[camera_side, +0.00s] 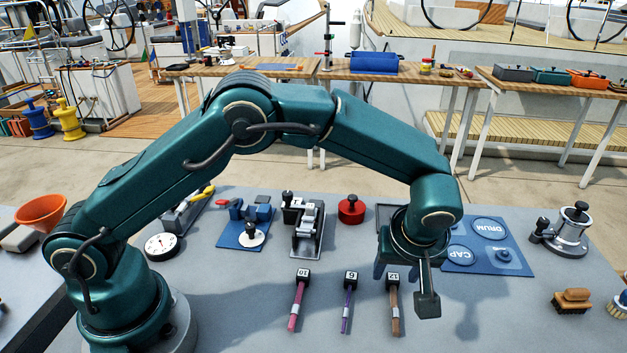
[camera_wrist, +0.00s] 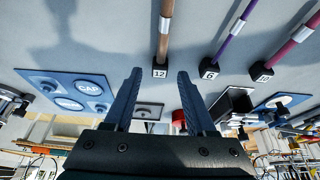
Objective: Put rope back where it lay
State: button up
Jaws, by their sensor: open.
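Three rope pieces, each with a black numbered block at its far end, lie side by side on the grey bench. They are a pink rope (camera_side: 297,307) marked 10, a purple rope (camera_side: 346,310) marked 6 and a brown rope (camera_side: 395,318) marked 12. My gripper (camera_wrist: 160,73) is open with nothing between its fingers. In the wrist view the brown rope's block (camera_wrist: 160,71) shows between the fingertips, with the brown rope (camera_wrist: 165,30) beyond. In the side view the gripper hangs above the bench by that block; the exact gap is unclear. Which rope the task means is unclear.
A blue mat (camera_side: 488,264) labelled DRUM and CAP lies to the right, with a chrome winch (camera_side: 568,235) and brushes (camera_side: 572,301) beyond. Behind the ropes stand a metal clutch (camera_side: 308,228) and a red round part (camera_side: 351,210). Bare bench lies around the ropes.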

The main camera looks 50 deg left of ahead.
aim_at(396, 306)
jog(key=v, duration=0.9)
jog(key=s+a+r+m+h, duration=0.1)
jog(key=s+a+r+m, duration=0.15)
jog(key=a+r, duration=0.25)
jog(key=s+a+m+t+h, duration=0.2)
jog(key=s+a+m, duration=0.4)
jog(key=s, duration=0.8)
jog(key=a, duration=0.2)
jog(key=shift+s+a, duration=0.25)
jog(key=shift+a, duration=0.05)
jog(key=shift+m, duration=0.25)
